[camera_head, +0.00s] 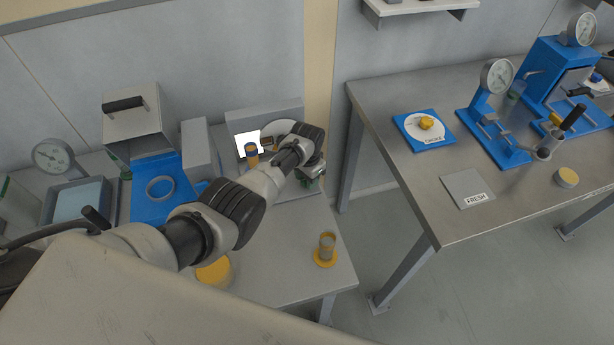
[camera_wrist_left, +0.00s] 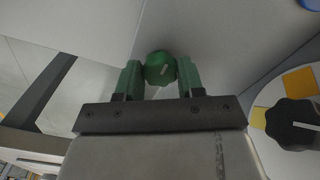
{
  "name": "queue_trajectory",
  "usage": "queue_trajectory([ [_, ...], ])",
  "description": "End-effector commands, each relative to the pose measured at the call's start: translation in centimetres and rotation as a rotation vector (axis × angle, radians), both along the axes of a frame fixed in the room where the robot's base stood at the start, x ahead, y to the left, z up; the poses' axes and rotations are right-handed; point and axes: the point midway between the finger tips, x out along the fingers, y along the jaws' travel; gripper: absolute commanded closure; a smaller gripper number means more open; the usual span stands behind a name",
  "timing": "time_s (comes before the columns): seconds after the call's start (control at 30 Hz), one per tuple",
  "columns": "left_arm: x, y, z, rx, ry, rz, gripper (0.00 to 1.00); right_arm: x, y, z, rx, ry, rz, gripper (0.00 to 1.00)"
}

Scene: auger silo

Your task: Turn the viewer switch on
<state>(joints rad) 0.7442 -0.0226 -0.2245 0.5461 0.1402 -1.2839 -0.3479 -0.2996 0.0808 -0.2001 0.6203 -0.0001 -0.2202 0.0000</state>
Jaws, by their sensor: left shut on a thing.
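The viewer (camera_head: 262,116) is a grey box on the left bench, with a bright white panel (camera_head: 247,143) and a pale round dial (camera_head: 278,127) on its front. My left arm reaches across to the viewer's right end and covers part of it. In the left wrist view, a round green knob (camera_wrist_left: 159,68) with a pale mark line sits on a grey surface. My left gripper (camera_wrist_left: 159,75) is shut on this knob, one green finger on each side. In the head view the knob is hidden behind the wrist.
In the left wrist view, a black knob (camera_wrist_left: 293,124) on the dial is close by at the right. A small amber cup (camera_head: 326,248) stands near the bench's front edge. The right-hand table (camera_head: 400,180) is separated by a gap.

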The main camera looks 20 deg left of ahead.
Motion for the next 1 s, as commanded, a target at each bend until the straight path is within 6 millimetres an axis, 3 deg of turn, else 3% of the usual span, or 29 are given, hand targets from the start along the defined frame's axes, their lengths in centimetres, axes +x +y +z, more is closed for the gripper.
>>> queue_trajectory([
  [0.27,0.1,0.1,0.1,0.000,-0.001,0.003,0.86,0.0,0.0,0.0,0.000,0.000,0.000,0.39],
  [0.3,0.1,0.1,0.1,0.000,-0.002,0.003,0.56,0.0,0.0,0.0,0.000,0.000,0.000,0.39],
  [0.43,0.1,0.0,0.0,0.000,-0.001,0.002,0.37,0.0,0.0,0.0,0.000,0.000,0.000,0.39],
  [0.77,0.1,0.0,0.4,-0.001,-0.002,0.000,0.37,0.0,0.0,0.2,0.000,0.000,0.000,0.39],
  [1.0,0.1,0.0,3.7,-0.001,-0.005,0.001,0.37,0.0,0.0,1.4,0.000,0.000,0.000,0.39],
])
